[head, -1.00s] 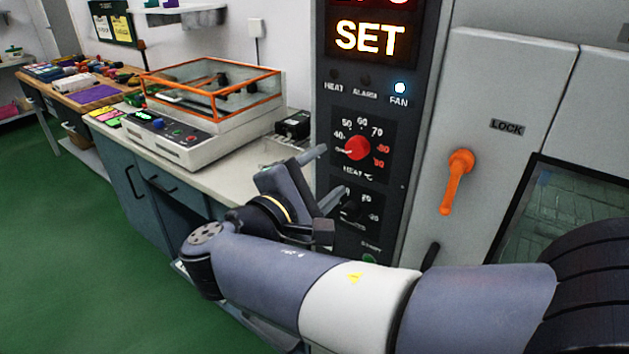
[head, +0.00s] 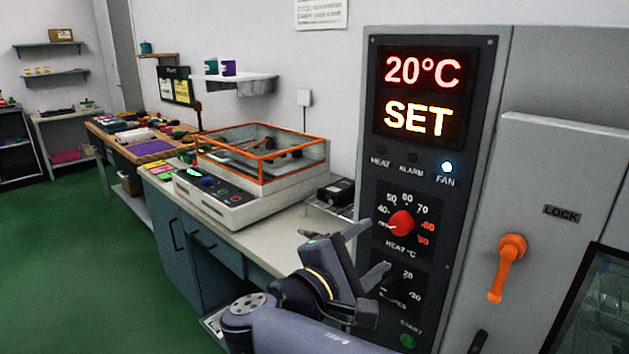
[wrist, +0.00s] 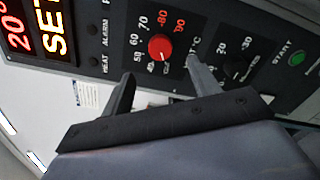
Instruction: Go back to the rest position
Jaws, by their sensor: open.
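My gripper (head: 374,253) is open and empty in front of the dark control panel (head: 373,165) of the grey cabinet. In the wrist view its two fingers (wrist: 160,78) stand apart, pointing at the panel, with the red heat knob (wrist: 160,47) seen beyond the gap. In the head view the red heat knob (head: 401,223) is just above and right of the fingers. I cannot tell how far the fingertips are from the panel. The lower dark knob is partly hidden by a finger.
The display (head: 421,95) reads 20°C and SET; the fan light (head: 446,167) is lit. The orange lock handle (head: 508,267) hangs down on the right. A bench holds a white machine with an orange-framed clear cover (head: 262,150). Green floor (head: 75,260) is open at left.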

